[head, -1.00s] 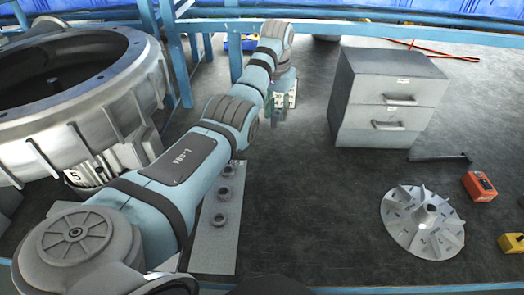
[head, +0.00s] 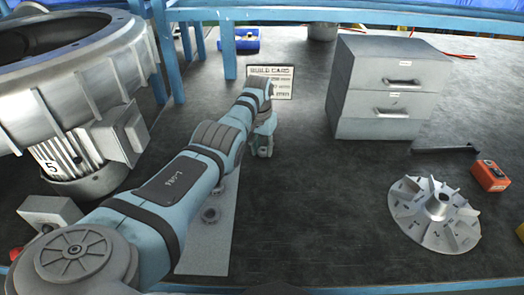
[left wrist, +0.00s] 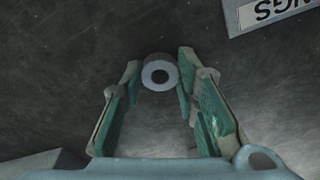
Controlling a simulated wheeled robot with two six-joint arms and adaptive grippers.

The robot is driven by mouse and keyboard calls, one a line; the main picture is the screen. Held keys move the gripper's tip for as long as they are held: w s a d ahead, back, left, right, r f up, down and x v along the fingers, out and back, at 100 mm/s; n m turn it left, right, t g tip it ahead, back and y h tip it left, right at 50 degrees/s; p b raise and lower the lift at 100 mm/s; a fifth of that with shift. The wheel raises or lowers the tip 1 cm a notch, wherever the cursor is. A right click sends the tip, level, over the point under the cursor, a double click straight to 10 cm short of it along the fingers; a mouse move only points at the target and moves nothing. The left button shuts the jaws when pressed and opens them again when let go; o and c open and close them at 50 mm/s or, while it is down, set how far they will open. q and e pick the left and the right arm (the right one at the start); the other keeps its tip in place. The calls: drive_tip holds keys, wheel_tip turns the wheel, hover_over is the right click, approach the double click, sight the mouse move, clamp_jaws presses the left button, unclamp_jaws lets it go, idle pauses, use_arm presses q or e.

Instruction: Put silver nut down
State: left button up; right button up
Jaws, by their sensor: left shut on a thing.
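The silver nut (left wrist: 160,73) shows in the left wrist view as a round grey ring with a dark hole. It sits between the fingertips of my left gripper (left wrist: 160,76), which is shut on it. In the head view my left gripper (head: 262,152) points down over the dark bench, right of the grey strip and in front of the build card. The nut cannot be made out in the head view. Whether it touches the bench is unclear. My right gripper is not in view.
A grey strip (head: 205,250) with round parts lies partly under my left arm. The build card (head: 283,82) stands behind. A grey drawer cabinet (head: 385,85), a finned impeller (head: 435,215) and an orange box (head: 489,176) are to the right. A large blower housing (head: 90,75) is at left.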

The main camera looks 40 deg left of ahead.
use_arm(q)
drive_tip(key=shift+f, duration=0.3)
drive_tip(key=o, duration=1)
drive_tip(key=shift+c, duration=0.2)
drive_tip(key=shift+r, duration=0.1)
drive_tip(key=r+p, duration=0.3)
drive_tip(key=r, duration=0.3)
drive_tip(key=shift+s+p, duration=0.2)
drive_tip(key=shift+p, duration=0.2)
wheel_tip(320, 180, up, 7)
drive_tip(key=s+p, duration=0.1)
drive_tip(key=shift+d+f, duration=0.15)
drive_tip(key=shift+f, duration=0.05)
